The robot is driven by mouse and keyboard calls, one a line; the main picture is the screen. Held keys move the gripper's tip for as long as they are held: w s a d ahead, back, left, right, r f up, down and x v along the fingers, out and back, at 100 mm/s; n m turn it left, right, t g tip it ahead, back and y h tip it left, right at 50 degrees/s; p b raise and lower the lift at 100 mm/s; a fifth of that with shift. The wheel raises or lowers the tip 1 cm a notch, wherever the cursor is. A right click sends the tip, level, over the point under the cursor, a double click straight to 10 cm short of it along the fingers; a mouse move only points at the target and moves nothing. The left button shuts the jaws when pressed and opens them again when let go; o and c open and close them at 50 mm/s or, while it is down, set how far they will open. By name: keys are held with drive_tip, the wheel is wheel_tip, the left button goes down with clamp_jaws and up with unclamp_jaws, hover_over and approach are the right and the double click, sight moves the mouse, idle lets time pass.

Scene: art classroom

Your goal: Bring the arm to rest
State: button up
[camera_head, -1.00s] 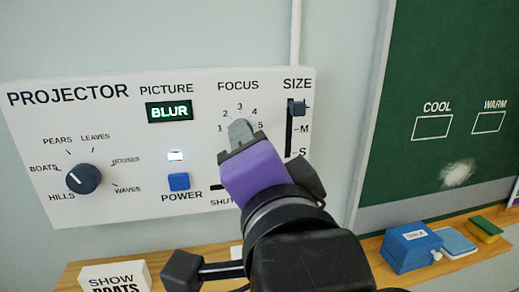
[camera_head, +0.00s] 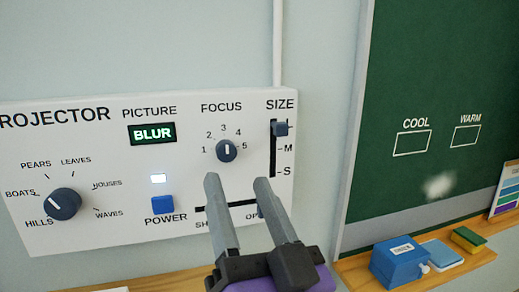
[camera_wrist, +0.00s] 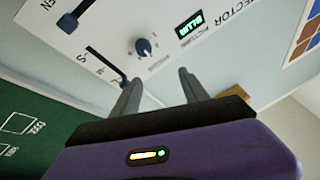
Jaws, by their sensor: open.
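My gripper (camera_head: 240,212) is open and empty in the head view, its two grey fingers spread in front of the lower part of the projector panel (camera_head: 100,225). It also shows in the wrist view (camera_wrist: 158,92), apart from the focus knob (camera_wrist: 144,47). In the head view the focus knob (camera_head: 227,150) stands clear above the fingertips, its pointer near 3. The picture display (camera_head: 152,133) reads BLUR. The size slider (camera_head: 281,129) is at the top. The fingers partly hide the shutter slot (camera_head: 238,204).
A green board (camera_head: 440,60) with COOL and WARM boxes is on the right. Below it, a blue box (camera_head: 400,262), a light blue block (camera_head: 442,254) and a green and yellow sponge (camera_head: 467,240) lie on a wooden ledge (camera_head: 350,270). The picture knob (camera_head: 62,204) is at the left.

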drive_tip(key=s+d+f+n+h, duration=0.1)
drive_tip(key=s+d+f, duration=0.25)
drive_tip(key=f, duration=0.35)
drive_tip(key=s+d+f+n+g, duration=0.1)
drive_tip(key=s+d+f+n, duration=0.2)
drive_tip(key=f, duration=0.4)
drive_tip(key=s+d+f+h, duration=0.1)
drive_tip(key=s+d+f, duration=0.2)
drive_tip(key=d+f, duration=0.25)
drive_tip(key=s+d+f+m+g+h, duration=0.2)
drive_tip(key=s+d+f, duration=0.3)
drive_tip(key=s, duration=0.5)
drive_tip(key=s+d+f+m+g+h, duration=0.2)
drive_tip(key=s+d+f+g+h, duration=0.1)
drive_tip(key=s+f, duration=0.7)
drive_tip(key=shift+d+f+h, duration=0.3)
drive_tip(key=shift+d+h, duration=0.3)
drive_tip(key=shift+d, duration=0.45)
